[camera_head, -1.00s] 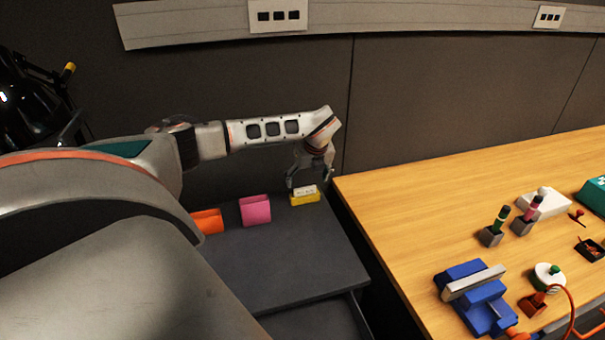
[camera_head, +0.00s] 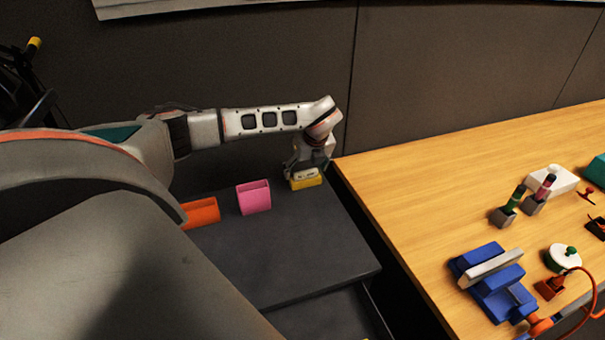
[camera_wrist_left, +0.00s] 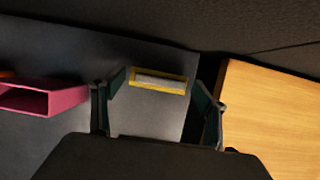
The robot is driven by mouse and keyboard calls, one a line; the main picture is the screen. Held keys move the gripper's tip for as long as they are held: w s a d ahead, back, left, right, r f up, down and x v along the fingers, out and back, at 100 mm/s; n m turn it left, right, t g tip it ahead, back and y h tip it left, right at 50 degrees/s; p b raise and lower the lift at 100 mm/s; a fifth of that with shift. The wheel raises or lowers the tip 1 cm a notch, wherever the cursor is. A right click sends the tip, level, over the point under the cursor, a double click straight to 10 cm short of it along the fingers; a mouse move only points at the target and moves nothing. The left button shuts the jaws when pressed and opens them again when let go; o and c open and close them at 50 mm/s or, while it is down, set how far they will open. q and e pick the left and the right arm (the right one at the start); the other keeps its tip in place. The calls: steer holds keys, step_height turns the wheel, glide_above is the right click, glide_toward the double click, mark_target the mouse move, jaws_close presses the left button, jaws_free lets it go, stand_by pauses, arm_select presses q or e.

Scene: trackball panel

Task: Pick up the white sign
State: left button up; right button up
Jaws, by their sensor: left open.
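The white sign (camera_head: 306,174) stands in a yellow holder (camera_head: 305,184) at the far right corner of the dark grey surface. In the left wrist view the white sign (camera_wrist_left: 160,81) shows as a pale strip inside the yellow holder (camera_wrist_left: 158,90). My left gripper (camera_head: 307,172) is right above the holder in the head view. In the left wrist view my left gripper (camera_wrist_left: 158,98) is open, with one finger toward each end of the holder. I cannot tell whether a finger touches the sign. My right gripper is not in view.
A pink holder (camera_head: 254,197) and an orange holder (camera_head: 201,212) stand left of the yellow one on the dark surface (camera_head: 290,250). A wooden table (camera_head: 410,200) to the right carries a blue vise (camera_head: 493,283) and several small parts. A dark wall rises behind.

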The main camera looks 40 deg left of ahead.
arm_select(q)
steer(key=shift+d, duration=0.1)
steer(key=c, duration=1)
steer(key=shift+r, duration=0.2)
